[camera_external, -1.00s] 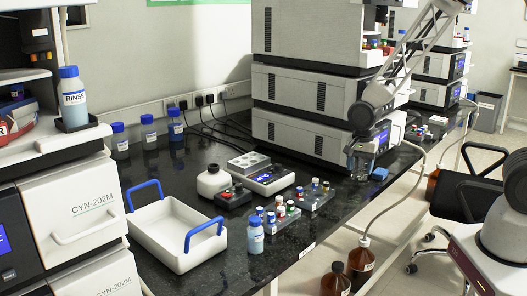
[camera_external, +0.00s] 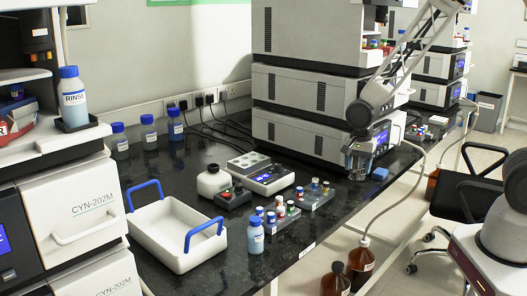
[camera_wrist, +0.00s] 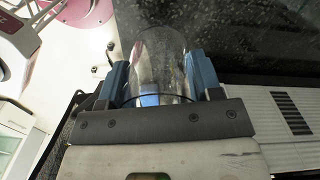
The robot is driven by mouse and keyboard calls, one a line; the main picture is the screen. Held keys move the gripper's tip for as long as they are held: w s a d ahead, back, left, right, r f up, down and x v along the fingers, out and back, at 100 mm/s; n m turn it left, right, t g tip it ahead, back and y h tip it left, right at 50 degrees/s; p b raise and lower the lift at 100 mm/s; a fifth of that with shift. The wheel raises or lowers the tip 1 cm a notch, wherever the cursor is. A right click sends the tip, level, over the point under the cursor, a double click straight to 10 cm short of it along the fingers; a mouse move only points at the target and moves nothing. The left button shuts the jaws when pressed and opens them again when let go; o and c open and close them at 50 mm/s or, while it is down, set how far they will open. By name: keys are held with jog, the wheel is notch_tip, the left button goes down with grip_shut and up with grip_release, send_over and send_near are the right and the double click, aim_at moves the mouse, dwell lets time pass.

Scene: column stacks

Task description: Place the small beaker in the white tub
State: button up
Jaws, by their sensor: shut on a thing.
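The small beaker (camera_wrist: 160,55) is clear glass and sits between the two blue fingers of my gripper (camera_wrist: 162,80) in the wrist view. My gripper is shut on it. In the external view my gripper (camera_external: 359,166) is at the right part of the black bench, in front of the stacked grey instruments; the beaker is small and hard to make out there. Whether it touches the bench is unclear. The white tub (camera_external: 168,246), with two blue handles, stands at the front left of the bench, well away from my gripper, and looks empty.
Between gripper and tub are vial racks (camera_external: 313,197), a white bottle (camera_external: 213,181), a block with wells (camera_external: 250,163) and a blue-capped bottle (camera_external: 255,236). Stacked instruments (camera_external: 300,128) stand behind.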

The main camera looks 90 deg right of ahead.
jog(key=shift+n, duration=0.3)
jog(key=w, duration=0.5)
jog(key=w+r, duration=0.1)
jog(key=w, duration=0.5)
jog(key=w+a+r, duration=0.1)
jog(key=w, duration=0.4)
jog(key=shift+w+r, duration=0.25)
jog(key=shift+w, duration=0.1)
jog(key=w+a+r, duration=0.1)
jog(key=w+a, duration=0.1)
jog(key=w, duration=0.5)
jog(key=w+a+r, duration=0.1)
jog(key=w+a, duration=0.2)
jog(key=w, duration=0.4)
jog(key=r+n, duration=0.1)
send_over(177, 239)
jog(key=shift+f, duration=0.1)
jog(key=shift+d+f, duration=0.1)
jog(key=shift+f, duration=2.9)
jog(key=shift+f, duration=1.9)
